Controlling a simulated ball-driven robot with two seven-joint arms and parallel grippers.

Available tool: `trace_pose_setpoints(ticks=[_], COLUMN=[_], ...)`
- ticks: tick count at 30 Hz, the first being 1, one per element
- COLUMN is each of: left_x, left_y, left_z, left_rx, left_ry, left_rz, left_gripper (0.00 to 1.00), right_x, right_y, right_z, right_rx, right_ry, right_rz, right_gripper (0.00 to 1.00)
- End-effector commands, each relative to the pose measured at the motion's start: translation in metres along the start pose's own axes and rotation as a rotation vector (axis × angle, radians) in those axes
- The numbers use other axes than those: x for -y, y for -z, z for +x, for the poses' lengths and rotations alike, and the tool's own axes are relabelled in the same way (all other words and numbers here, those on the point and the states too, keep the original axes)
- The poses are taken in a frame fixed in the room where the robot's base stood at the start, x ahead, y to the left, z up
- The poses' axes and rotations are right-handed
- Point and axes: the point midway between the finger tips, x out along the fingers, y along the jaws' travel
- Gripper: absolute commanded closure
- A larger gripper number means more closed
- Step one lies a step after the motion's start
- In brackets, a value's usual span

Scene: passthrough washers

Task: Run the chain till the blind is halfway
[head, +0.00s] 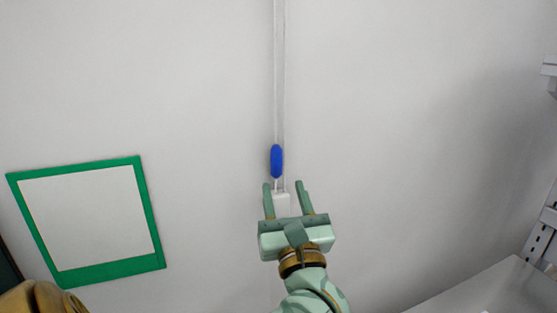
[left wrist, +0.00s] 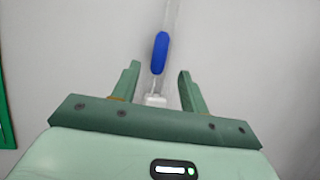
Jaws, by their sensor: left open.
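The chain (head: 279,70) hangs down the wall as a thin pale loop with two close strands. A blue oval grip (head: 277,161) is on its left strand near the bottom; it also shows in the left wrist view (left wrist: 160,53). A small white holder (head: 282,204) is at the foot of the loop, seen too in the left wrist view (left wrist: 155,100). My left gripper (head: 283,184) is open, pointing up along the wall, with its fingertips either side of the chain just below the blue grip. Nothing is held. The blind is not in view, and neither is my right gripper.
A green-framed pale panel (head: 150,210) is on the wall at left. A grey surface (head: 490,291) is at lower right, below a slotted metal upright (head: 541,238). The wall around the chain is bare.

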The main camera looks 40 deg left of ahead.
Motion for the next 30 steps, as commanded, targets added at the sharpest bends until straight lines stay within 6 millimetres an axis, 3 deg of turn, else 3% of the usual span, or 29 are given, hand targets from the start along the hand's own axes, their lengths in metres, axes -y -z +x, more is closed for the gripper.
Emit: trace_pose_setpoints(ticks=[3,9,21,26,30], left_x=[-0.001,0.000,0.000,0.000,0.000], left_y=[-0.003,-0.001,0.001,0.001,0.000], left_z=[0.029,0.059,0.068,0.068,0.068], left_rx=[0.004,0.002,-0.001,-0.001,-0.001], left_ry=[-0.002,0.000,0.000,0.000,0.000], left_rz=[0.003,0.001,0.000,0.000,0.000], left_gripper=[0.56,0.56,0.56,0.98,1.00], right_x=[-0.003,-0.008,-0.013,-0.013,-0.013], right_y=[0.006,0.009,0.008,0.008,0.008], right_z=[-0.009,-0.014,-0.015,-0.015,-0.015], right_rx=[-0.008,-0.013,-0.012,-0.012,-0.012], right_ry=[-0.003,-0.010,-0.016,-0.016,-0.016], right_rz=[-0.001,-0.003,-0.002,-0.001,-0.001], right_gripper=[0.64,0.64,0.64,0.64,0.64])
